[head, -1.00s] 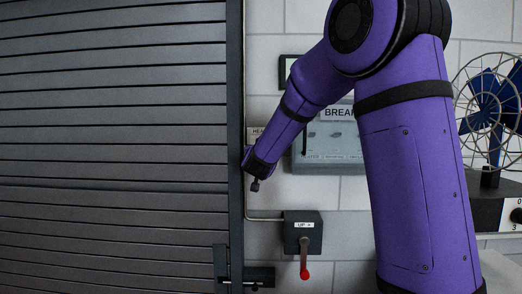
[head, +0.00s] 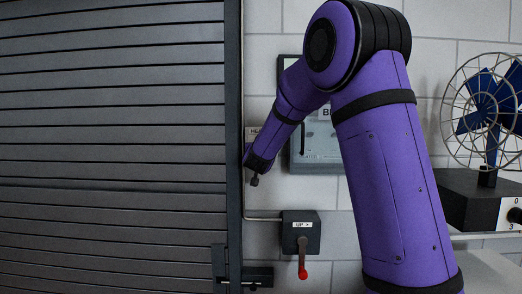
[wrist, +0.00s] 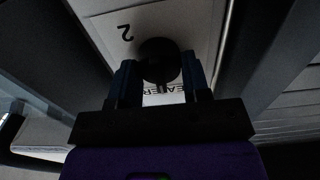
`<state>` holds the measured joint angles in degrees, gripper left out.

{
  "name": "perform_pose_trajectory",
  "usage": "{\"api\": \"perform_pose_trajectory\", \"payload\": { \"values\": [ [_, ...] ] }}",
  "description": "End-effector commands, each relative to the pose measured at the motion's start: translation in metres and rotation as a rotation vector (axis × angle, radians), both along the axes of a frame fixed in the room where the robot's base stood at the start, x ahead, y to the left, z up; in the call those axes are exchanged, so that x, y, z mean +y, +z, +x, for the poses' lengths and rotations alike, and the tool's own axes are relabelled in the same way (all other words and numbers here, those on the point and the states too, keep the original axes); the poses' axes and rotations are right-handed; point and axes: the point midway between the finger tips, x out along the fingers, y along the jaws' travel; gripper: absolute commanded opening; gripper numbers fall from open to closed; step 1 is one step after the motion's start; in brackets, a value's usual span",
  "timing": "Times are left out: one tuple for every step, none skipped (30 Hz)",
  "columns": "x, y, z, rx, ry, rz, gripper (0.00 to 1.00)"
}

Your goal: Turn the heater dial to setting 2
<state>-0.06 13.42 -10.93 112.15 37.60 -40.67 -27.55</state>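The heater dial (wrist: 159,58) is a round black knob on a pale plate (wrist: 108,12) in the wrist view. A "2" shows beside it, and a partly covered "HEATER" label (wrist: 165,88) shows below it. My gripper (wrist: 159,76) has one finger on either side of the dial's near part. I cannot tell whether the fingers press on it or stand just apart. The dial's pointer mark is too dark to read. In the head view my gripper (head: 254,180) is at the wall beside the shutter, below the heater label (head: 252,134), and the dial is hidden.
A grey slatted shutter (head: 110,130) fills the left. A box with a red-tipped lever (head: 302,258) is on the wall below my gripper. A grey breaker panel (head: 320,150) is partly behind my arm. A blue-bladed fan (head: 488,110) stands at the right.

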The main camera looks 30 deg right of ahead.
Motion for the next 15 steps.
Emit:
{"api": "perform_pose_trajectory", "payload": {
  "values": [
    [0.0,-0.0001,-0.0001,0.0,0.0,0.0,0.2],
    [0.0,-0.0001,-0.0001,-0.001,0.0,0.001,0.2],
    [0.0,-0.0001,-0.0001,-0.002,0.0,0.002,0.2],
    [0.0,-0.0001,-0.0001,-0.003,0.0,0.004,0.2],
    [0.0,-0.0001,-0.0001,-0.005,0.0,0.007,0.2],
    [-0.0001,-0.0001,-0.0002,-0.009,0.0,0.013,0.2],
    [-0.0002,-0.0001,-0.0003,-0.012,0.0,0.018,0.2],
    [-0.0003,-0.0001,-0.0003,-0.016,0.0,0.024,0.2],
    [-0.0004,-0.0002,-0.0004,-0.024,-0.001,0.035,0.2],
    [-0.0004,-0.0002,-0.0004,-0.031,-0.001,0.046,0.2],
    [-0.0005,-0.0002,-0.0005,-0.037,-0.001,0.056,0.2],
    [-0.0007,-0.0002,-0.0006,-0.05,-0.001,0.074,0.2],
    [-0.0008,-0.0002,-0.0006,-0.059,-0.001,0.088,0.2],
    [-0.0009,-0.0002,-0.0007,-0.071,-0.001,0.104,0.2],
    [-0.0009,-0.0003,-0.0008,-0.086,-0.001,0.128,0.2]
  ]
}}
